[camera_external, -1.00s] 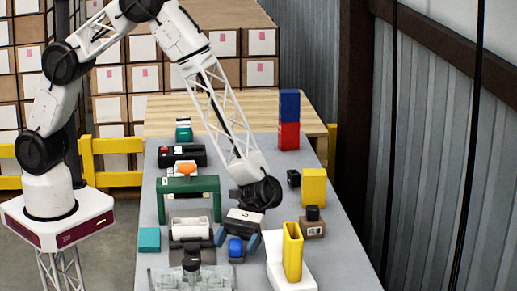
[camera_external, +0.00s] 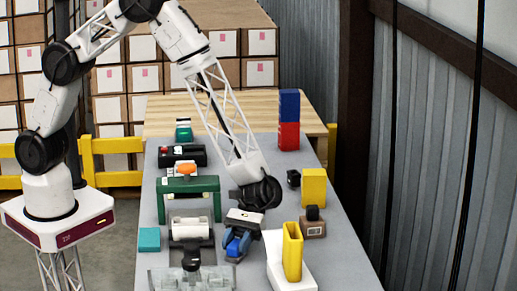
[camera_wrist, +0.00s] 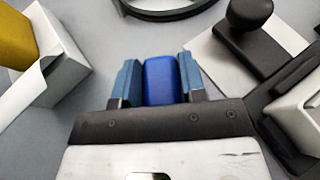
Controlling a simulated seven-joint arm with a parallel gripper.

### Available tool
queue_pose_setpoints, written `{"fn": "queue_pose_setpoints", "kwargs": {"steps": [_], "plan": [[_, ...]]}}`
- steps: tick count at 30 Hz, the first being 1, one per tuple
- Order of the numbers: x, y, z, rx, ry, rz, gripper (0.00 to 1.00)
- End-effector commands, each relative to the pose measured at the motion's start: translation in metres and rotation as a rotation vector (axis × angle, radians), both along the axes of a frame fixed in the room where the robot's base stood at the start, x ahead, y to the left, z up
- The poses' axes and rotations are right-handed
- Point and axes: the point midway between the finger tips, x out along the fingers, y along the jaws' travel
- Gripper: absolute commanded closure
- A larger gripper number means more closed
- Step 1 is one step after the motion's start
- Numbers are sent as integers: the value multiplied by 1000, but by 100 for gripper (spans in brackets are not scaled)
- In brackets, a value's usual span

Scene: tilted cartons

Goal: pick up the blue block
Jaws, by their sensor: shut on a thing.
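A small bright blue block (camera_wrist: 161,82) stands between the two blue-grey fingers in the wrist view, with a finger against each side. My gripper (camera_external: 237,245) is shut on it, low over the near middle of the grey table. The fingers hide most of the block in the external view. I cannot tell whether it is clear of what is under it. Another blue block (camera_external: 289,105) sits on top of a red block (camera_external: 289,136) at the far right of the table.
A tilted white carton (camera_external: 290,277) with a yellow block (camera_external: 292,252) in it stands close on the right. A white-and-black item (camera_external: 190,229) is close on the left. A green arch (camera_external: 188,185) stands behind it. A yellow block (camera_external: 314,187) stands farther right.

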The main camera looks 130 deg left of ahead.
Motion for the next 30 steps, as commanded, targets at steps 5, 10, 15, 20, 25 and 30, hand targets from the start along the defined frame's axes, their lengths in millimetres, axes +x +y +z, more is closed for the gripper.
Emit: {"fn": "queue_pose_setpoints", "kwargs": {"steps": [5, 10, 15, 20, 25, 30], "plan": [[0, 0, 0, 0, 0, 0, 87], [0, 0, 2, 0, 0, 0, 87], [0, 0, 10, 0, -2, -1, 87], [0, 0, 25, 0, -2, -1, 87], [0, 0, 48, 1, -2, 0, 87], [0, 0, 71, 1, -2, 0, 87]]}}
